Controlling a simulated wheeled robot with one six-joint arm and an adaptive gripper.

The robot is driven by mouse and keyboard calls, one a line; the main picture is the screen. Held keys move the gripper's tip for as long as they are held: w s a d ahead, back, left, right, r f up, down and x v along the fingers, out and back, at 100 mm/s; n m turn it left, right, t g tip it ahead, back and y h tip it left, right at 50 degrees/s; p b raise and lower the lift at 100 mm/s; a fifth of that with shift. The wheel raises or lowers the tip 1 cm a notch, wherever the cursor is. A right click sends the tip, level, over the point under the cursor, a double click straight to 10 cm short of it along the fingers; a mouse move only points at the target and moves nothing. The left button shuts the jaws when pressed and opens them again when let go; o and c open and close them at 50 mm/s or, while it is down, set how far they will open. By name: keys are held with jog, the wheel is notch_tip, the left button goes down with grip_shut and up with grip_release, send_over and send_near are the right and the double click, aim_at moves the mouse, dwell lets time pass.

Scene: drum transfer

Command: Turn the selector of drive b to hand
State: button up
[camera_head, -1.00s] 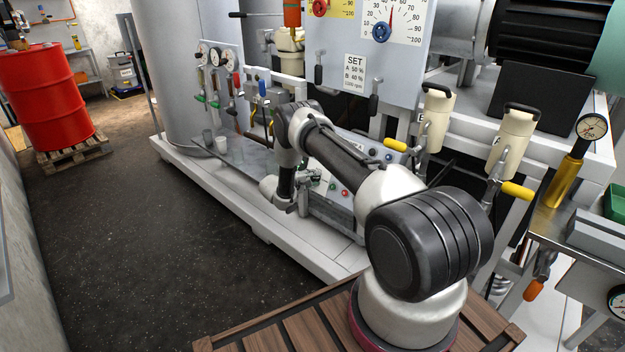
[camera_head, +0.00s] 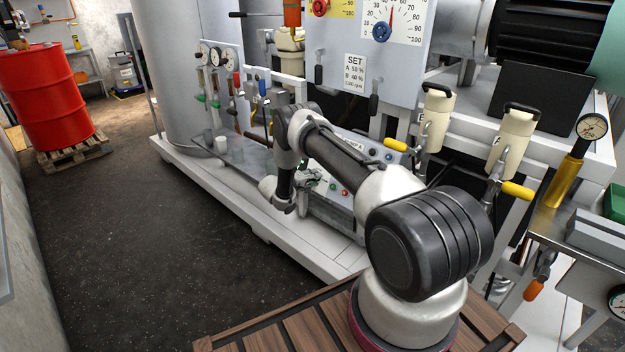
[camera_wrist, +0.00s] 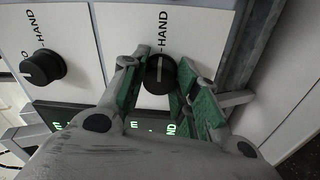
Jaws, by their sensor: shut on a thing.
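In the wrist view, my gripper (camera_wrist: 157,82) is shut on a black selector knob (camera_wrist: 160,70), with a green-padded finger on each side. The knob's white mark runs straight up the picture, in line with the word HAND above it. A second black selector knob (camera_wrist: 42,68) stands to the left on the same light panel; its white mark points left, away from its HAND label. Which drive each knob belongs to cannot be read here. In the head view, my gripper (camera_head: 312,180) is at the low control box, and the held knob is hidden.
The control box (camera_head: 330,208) carries coloured buttons. A green-lit display (camera_wrist: 60,117) lies below the knobs in the wrist view, partly behind my gripper. Cream cylinders with yellow-handled valves (camera_head: 515,190) stand right of my arm. The dark floor at left is clear.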

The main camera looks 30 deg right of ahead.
jog(key=shift+s+f, duration=0.15)
jog(key=o, duration=1)
jog(key=v, duration=1.2)
